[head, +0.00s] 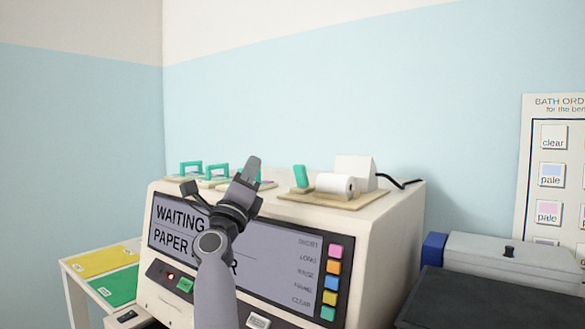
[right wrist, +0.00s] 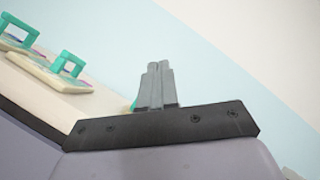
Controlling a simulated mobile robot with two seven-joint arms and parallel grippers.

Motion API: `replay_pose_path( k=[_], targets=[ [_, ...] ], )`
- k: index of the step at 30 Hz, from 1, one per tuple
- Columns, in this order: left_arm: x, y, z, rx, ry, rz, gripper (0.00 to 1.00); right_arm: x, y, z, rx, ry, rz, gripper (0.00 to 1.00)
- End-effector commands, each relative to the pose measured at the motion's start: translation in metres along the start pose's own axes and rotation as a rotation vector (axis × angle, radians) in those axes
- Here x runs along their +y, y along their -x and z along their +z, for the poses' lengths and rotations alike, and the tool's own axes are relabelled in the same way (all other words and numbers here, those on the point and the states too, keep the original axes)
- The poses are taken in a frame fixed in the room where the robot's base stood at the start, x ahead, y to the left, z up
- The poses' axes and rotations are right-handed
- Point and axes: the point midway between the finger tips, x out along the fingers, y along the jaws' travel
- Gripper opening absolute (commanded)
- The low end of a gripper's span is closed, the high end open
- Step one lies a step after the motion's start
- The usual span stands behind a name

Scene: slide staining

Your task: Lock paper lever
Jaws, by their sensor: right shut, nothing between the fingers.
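The paper lever, a green upright tab (head: 301,177), stands at the left of the white paper roll (head: 335,184) on a tan base plate (head: 340,201) on top of the white machine (head: 393,222). My right gripper (head: 253,163) is shut and empty. In the head view it is up in front of the machine's top, left of the green tab. In the right wrist view the shut fingers (right wrist: 155,83) point up, and a sliver of green (right wrist: 133,104) shows at their left, mostly hidden. My left gripper is not in view.
Several green-handled racks (head: 190,168) sit at the machine's top left. The screen (head: 280,258) reads "WAITING" and "PAPER", partly covered by my arm. Coloured buttons (head: 333,267) line its right. A grey device (head: 510,262) stands at right; yellow and green cards (head: 100,261) lie at left.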

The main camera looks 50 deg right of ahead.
Motion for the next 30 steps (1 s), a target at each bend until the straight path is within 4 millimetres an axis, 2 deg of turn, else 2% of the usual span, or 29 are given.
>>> replay_pose_path(
  k=[3,10,14,21,30],
  targets=[
    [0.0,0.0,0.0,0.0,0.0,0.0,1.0,-0.011,-0.02,-0.013,0.19,-0.153,-0.01,0.0],
    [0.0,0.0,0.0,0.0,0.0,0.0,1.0,-0.018,-0.034,-0.029,0.554,-0.426,0.012,0.0],
    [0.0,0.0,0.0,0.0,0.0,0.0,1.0,-0.018,-0.03,-0.028,0.751,-0.563,0.05,0.0],
    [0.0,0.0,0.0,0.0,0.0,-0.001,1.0,-0.021,-0.015,-0.011,1.024,-0.729,0.14,0.0],
    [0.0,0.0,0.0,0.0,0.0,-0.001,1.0,-0.024,-0.005,0.001,1.13,-0.782,0.186,0.0]
  ],
)
